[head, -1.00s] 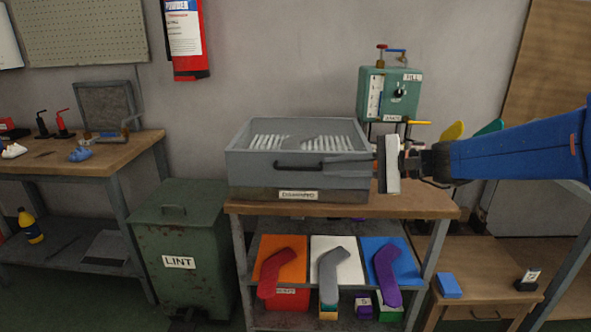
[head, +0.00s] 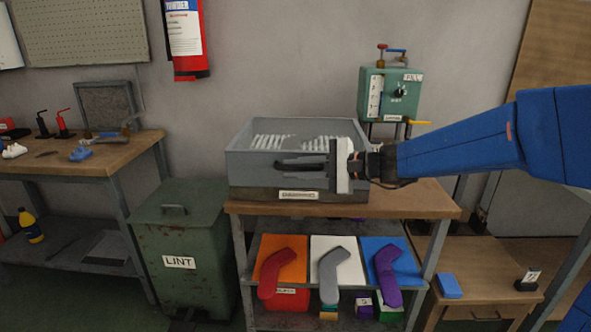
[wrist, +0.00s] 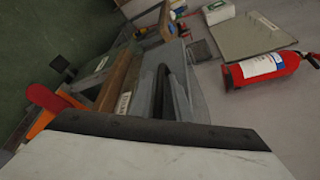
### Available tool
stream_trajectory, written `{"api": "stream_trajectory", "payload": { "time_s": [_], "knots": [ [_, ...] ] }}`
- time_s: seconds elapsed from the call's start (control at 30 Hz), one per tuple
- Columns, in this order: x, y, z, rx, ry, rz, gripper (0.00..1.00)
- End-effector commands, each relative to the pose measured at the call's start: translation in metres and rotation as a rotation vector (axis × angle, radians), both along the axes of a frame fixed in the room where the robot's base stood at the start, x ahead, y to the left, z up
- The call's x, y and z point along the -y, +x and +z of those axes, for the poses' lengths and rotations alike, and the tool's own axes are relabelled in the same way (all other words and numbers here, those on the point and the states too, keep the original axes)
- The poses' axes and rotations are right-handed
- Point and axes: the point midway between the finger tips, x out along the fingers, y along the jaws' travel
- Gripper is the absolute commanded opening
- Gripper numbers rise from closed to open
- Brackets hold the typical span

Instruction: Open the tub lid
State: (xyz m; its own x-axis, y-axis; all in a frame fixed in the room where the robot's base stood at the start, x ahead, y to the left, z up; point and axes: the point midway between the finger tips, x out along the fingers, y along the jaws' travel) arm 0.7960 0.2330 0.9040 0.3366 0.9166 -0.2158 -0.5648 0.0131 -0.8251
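The grey tub (head: 258,170) sits on the wooden top of a shelf cart, with a label on its darker lower band. Rows of white bars show at its top. A dark bar handle (head: 284,165) is on its front face; it also shows in the wrist view (wrist: 162,88). My gripper (head: 308,165) is at the front of the tub, its fingers pointing left over the right part of the handle. In the wrist view the grey fingers appear spread on either side of the dark bar. Whether they touch it is hard to tell.
A green lint bin (head: 180,240) stands left of the cart. Coloured sock shapes lie on boards on the shelf below. A fire extinguisher (head: 187,40) hangs on the wall.

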Motion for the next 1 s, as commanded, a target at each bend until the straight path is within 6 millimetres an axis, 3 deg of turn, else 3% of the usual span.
{"api": "stream_trajectory", "payload": {
  "time_s": [0.23, 0.3, 0.33, 0.67, 0.87, 1.0],
  "knots": [
    [0.0, 0.0, 0.0, 0.0, 0.0, 0.0, 0.17],
    [0.0, 0.0, 0.0, 0.0, 0.0, 0.0, 0.03],
    [0.0, 0.0, 0.0, 0.0, 0.0, 0.0, 0.0],
    [0.0, 0.001, 0.004, -0.009, 0.0, 0.0, 0.0],
    [0.0, 0.006, 0.023, -0.051, 0.002, 0.0, 0.0],
    [0.001, 0.013, 0.046, -0.109, 0.003, -0.001, 0.0]
  ]
}}
